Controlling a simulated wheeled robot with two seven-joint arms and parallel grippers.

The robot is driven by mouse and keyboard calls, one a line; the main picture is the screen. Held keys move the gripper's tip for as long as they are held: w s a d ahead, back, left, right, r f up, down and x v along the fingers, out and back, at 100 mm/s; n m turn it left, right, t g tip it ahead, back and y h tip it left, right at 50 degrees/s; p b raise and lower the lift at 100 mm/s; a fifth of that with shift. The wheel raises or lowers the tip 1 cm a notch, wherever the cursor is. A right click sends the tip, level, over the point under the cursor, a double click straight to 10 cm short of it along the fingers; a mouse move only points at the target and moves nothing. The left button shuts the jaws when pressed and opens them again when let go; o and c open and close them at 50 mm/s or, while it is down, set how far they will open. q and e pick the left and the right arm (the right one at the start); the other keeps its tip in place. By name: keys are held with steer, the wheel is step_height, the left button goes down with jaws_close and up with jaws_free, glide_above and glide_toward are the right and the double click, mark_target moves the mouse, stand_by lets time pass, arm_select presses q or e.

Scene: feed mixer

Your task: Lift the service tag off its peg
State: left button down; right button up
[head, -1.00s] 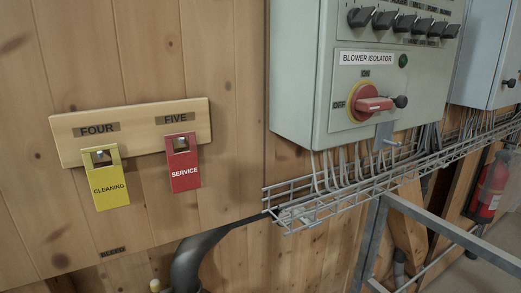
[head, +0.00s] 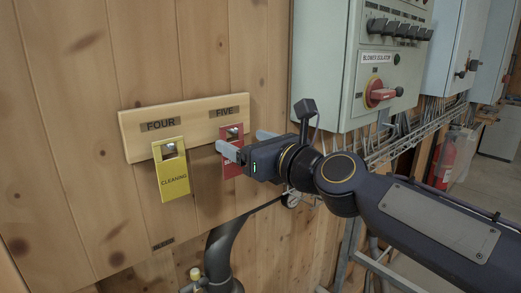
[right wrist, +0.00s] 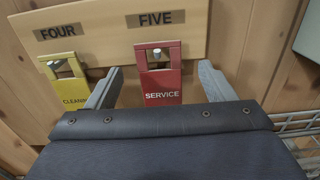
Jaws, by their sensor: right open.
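The red service tag (head: 229,166) hangs on its peg under the label FIVE on a light wooden board. Part of it is hidden behind my right gripper in the head view. My right gripper (head: 247,147) is open, with a finger on each side of the red tag. In the right wrist view the service tag (right wrist: 160,77) shows between the two fingers, with a gap on both sides, and its peg pokes through the slot at its top. The yellow cleaning tag (head: 173,172) hangs to the left under FOUR. My left gripper is not in view.
The wooden board (head: 190,112) is fixed to a plank wall. The cleaning tag (right wrist: 66,95) is close to my left-hand finger in the right wrist view. A grey isolator cabinet (head: 335,60) and a wire cable tray (head: 420,138) are to the right. A dark pipe (head: 219,250) runs below.

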mark_target(237, 131)
steer(key=shift+x, duration=1.2)
steer(key=shift+w+a, duration=0.35)
steer(key=c, duration=1)
steer(key=shift+r+p, duration=0.75)
steer(key=shift+p, duration=0.05)
steer(key=shift+c, duration=0.2)
steer(key=shift+v, duration=2.55)
steer(key=shift+p+v, duration=0.4)
steer(key=shift+v, duration=1.75)
